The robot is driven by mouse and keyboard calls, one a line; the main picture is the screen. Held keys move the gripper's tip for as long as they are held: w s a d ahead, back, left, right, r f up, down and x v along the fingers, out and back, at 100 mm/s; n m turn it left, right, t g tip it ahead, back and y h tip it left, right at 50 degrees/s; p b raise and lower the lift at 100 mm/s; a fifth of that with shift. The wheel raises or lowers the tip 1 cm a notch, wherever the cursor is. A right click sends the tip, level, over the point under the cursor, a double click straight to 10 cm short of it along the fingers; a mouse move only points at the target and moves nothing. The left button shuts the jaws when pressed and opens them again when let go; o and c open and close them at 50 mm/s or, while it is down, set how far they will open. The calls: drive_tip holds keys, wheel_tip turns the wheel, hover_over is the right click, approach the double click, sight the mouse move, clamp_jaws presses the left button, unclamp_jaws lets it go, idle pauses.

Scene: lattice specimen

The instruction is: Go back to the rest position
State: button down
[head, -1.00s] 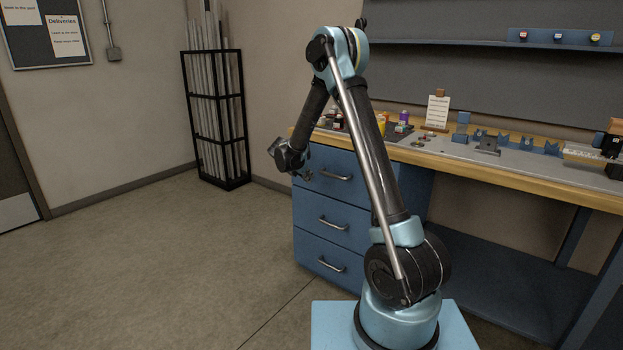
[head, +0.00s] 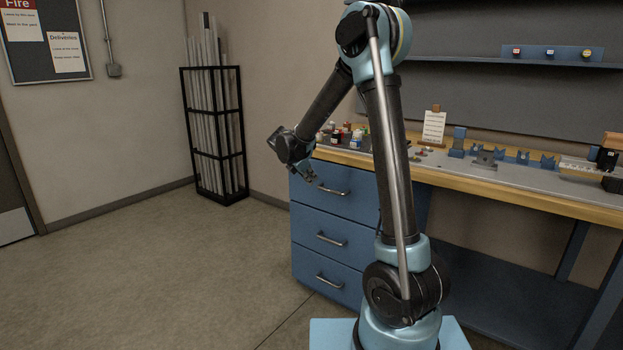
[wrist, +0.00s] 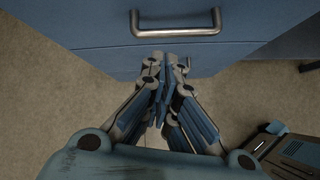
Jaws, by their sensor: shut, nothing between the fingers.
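My gripper (head: 309,177) hangs at the end of my folded arm, in front of the top drawer of the blue cabinet (head: 326,244). In the wrist view my gripper (wrist: 166,64) has its fingers together with nothing between them. A drawer handle (wrist: 178,24) lies beyond the fingertips, and I see floor on both sides. The fingers look apart from the handle.
The wooden-edged workbench (head: 520,192) on the right carries bottles, a small sign (head: 434,127), blue blocks and metal fixtures. A black rack of long tubes (head: 213,135) stands in the corner. The floor (head: 150,265) to the left is clear.

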drive_tip(key=s+d+r+m+g+y, duration=0.1)
drive_tip(key=s+d+r+m, duration=0.1)
drive_tip(key=s+d+m, duration=0.6)
drive_tip(key=s+d+r+m+g+y, duration=0.1)
drive_tip(key=s+d+r+m+g, duration=0.2)
drive_tip(key=s+d, duration=0.85)
drive_tip(key=s+f+m+y, duration=0.1)
drive_tip(key=s+f+m, duration=0.2)
drive_tip(key=s, duration=0.5)
drive_tip(key=s+f+m+y, duration=0.1)
drive_tip(key=s+f+m, duration=0.2)
drive_tip(key=s+m, duration=0.3)
drive_tip(key=s+d+f+m+y, duration=0.1)
drive_tip(key=s+f+m, duration=0.2)
drive_tip(key=s, duration=0.7)
drive_tip(key=shift+s+m, duration=0.25)
drive_tip(key=shift+m, duration=0.65)
